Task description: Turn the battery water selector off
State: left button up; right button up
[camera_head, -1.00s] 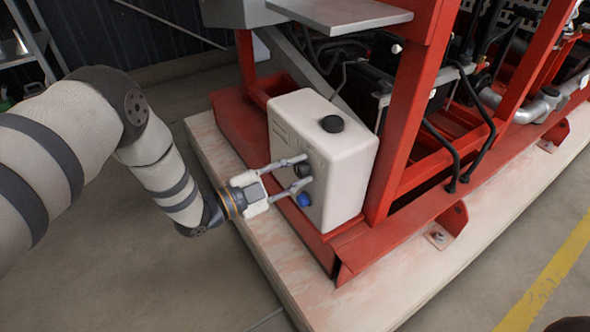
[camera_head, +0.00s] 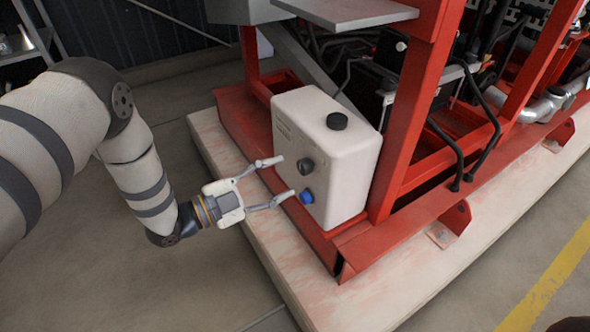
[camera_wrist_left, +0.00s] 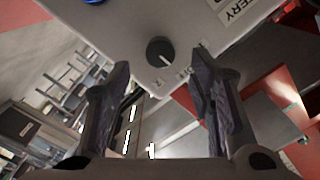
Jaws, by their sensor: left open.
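The white battery box (camera_head: 345,170) stands on the red frame, with a dark round knob (camera_head: 305,165) on its front face. A blue knob (camera_head: 307,197) sits below it. In the left wrist view the dark knob (camera_wrist_left: 160,50) carries a white pointer line towards the lower right, near small printed marks I cannot read in full. A label ending in "ERY" is partly in view. My left gripper (camera_head: 276,179) is open and empty in front of the box, its fingertips apart from the dark knob. My right gripper is not in view.
Red frame posts (camera_head: 405,110) rise right of the box, with black hoses and pipes behind. A grey metal sheet (camera_head: 345,12) juts out above the box. The pale plinth (camera_head: 250,215) runs under the frame. The floor in front of it is clear.

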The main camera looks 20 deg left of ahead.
pick_arm(q)
jog(key=v, duration=0.6)
jog(key=shift+s+a, duration=0.15)
jog(key=shift+s, duration=0.05)
